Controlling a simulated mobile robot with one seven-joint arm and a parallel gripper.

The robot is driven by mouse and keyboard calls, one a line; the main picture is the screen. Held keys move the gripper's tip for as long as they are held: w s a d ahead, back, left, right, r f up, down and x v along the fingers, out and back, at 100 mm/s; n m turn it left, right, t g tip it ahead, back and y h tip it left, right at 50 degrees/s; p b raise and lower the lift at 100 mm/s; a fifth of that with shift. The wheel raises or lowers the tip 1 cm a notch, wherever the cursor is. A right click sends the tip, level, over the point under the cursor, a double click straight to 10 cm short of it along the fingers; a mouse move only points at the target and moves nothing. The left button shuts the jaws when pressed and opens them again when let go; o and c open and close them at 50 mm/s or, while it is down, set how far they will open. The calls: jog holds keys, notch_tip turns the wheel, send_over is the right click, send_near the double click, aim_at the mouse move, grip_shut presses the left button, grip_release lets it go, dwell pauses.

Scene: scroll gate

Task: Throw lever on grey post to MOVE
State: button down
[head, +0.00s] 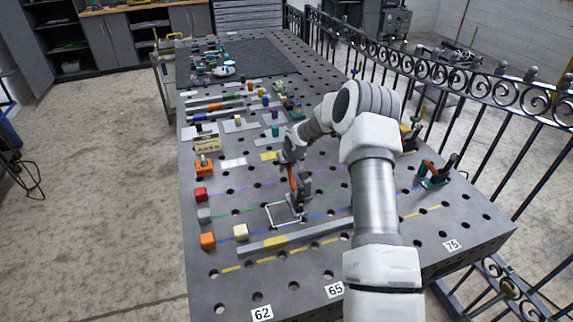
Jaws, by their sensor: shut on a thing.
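My gripper (297,188) is low over the middle of the table in the head view, pointing down. It is shut on a slim part with a red-orange strip (292,178); its lower end is dark grey and sits near the tabletop. I cannot tell whether this part is the lever on the grey post. I cannot make out a MOVE mark. The gripper and arm hide part of this area.
A white square outline (270,216) lies beside the gripper on the holed table (230,288). A grey bar (310,233) with a yellow section lies in front. Coloured blocks line the left edge. An orange-handled clamp (433,173) stands right; a railing (500,90) runs behind.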

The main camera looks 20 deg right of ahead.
dwell(0.3)
jog(key=c, duration=0.8)
grip_release()
jog(key=shift+o, duration=0.2)
jog(key=shift+r, duration=0.1)
jog(key=b+v, duration=0.1)
jog(key=v, duration=1.6)
jog(key=shift+s, duration=0.15)
jog(key=shift+r, duration=0.1)
